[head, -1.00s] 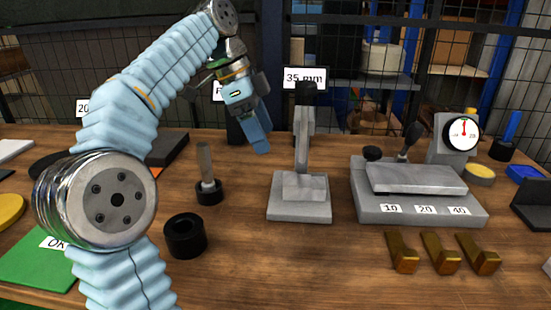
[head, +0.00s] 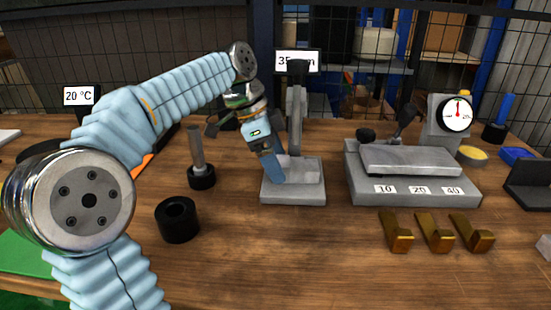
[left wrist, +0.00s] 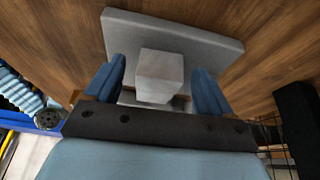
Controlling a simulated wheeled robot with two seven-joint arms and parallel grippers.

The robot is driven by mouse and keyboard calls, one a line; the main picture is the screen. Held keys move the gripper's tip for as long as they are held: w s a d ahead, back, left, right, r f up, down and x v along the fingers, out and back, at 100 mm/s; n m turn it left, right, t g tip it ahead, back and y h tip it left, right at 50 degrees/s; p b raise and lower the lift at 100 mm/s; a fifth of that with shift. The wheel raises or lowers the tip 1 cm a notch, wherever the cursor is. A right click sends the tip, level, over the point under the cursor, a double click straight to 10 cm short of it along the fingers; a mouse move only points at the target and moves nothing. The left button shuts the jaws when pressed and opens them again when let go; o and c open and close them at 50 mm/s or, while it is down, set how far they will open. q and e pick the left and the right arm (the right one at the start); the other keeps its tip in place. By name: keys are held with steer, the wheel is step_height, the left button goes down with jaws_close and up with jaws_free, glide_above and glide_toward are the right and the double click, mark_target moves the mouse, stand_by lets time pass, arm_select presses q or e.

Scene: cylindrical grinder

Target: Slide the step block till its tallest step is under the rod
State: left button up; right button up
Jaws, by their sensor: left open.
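A grey stepped block (head: 305,172) sits on a flat grey base plate (head: 292,194) at the middle of the bench. A grey upright (head: 298,115) with a black top rises behind it. I cannot tell the height of each step or which part is over the block. My left gripper (head: 274,172) points down at the left side of the block, in front of it in the head view. In the left wrist view the open blue fingers stand on either side of the grey block (left wrist: 160,72), with gaps. The plate (left wrist: 175,35) lies beyond. My right gripper is not in view.
A grey fixture (head: 412,180) marked 10, 20, 40 stands to the right, with a dial gauge (head: 457,114) behind. Several brass pieces (head: 435,236) lie in front. A black ring (head: 177,220) and a post in a black base (head: 201,176) stand left.

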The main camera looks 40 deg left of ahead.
arm_select(q)
steer(key=shift+c, duration=0.5)
jaws_close()
steer(key=shift+d, duration=0.1)
